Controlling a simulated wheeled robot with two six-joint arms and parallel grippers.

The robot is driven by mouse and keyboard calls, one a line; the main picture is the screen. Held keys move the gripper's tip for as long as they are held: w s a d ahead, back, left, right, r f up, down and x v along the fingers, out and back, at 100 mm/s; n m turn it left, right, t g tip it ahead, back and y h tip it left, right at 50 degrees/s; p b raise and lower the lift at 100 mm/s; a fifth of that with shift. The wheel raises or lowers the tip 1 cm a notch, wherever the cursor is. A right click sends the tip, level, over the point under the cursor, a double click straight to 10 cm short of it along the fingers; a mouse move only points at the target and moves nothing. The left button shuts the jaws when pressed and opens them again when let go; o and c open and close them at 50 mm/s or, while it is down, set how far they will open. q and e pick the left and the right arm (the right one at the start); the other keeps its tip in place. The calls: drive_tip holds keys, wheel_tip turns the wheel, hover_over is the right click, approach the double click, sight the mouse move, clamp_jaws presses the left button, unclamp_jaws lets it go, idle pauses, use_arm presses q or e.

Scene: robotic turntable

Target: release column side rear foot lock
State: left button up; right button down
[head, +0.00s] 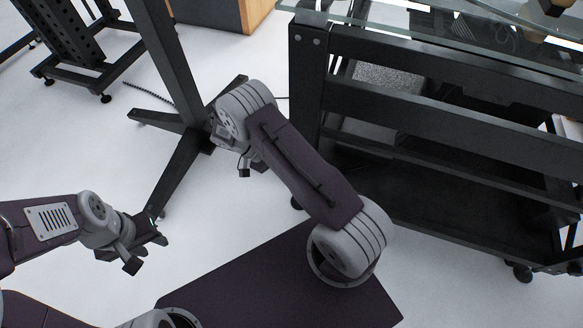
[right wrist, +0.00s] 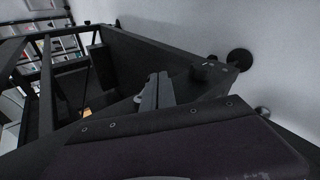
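The black column stand (head: 178,70) rises at the upper left of the head view, and its legs spread on the floor. One leg (head: 180,172) runs down towards my left gripper (head: 146,250), which looks open and empty beside the leg's end. In the right wrist view a dark beam ends at a round foot (right wrist: 240,58), with a small dark knob (right wrist: 200,72) near that end. The grey fingers of my right gripper (right wrist: 157,90) are close to each other and point at this beam. Whether they touch anything is unclear. In the head view my right arm hides part of the stand's base.
A black cart (head: 440,110) with a glass top and castors (head: 522,272) fills the right side. Another black perforated stand (head: 75,50) is at the upper left. A wooden-sided cabinet (head: 235,14) stands at the back. White floor is free around the stand.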

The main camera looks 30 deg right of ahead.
drive_tip(key=g+h, duration=0.1)
drive_tip(key=s+g+h+b, duration=0.1)
drive_tip(key=shift+d+f+g+h, duration=0.1)
drive_tip(key=shift+d+g+h, duration=0.3)
drive_tip(key=shift+s+d, duration=0.1)
drive_tip(key=shift+s+d+f, duration=0.1)
drive_tip(key=shift+s+f, duration=0.05)
idle(1.8)
drive_tip(key=shift+f, duration=0.1)
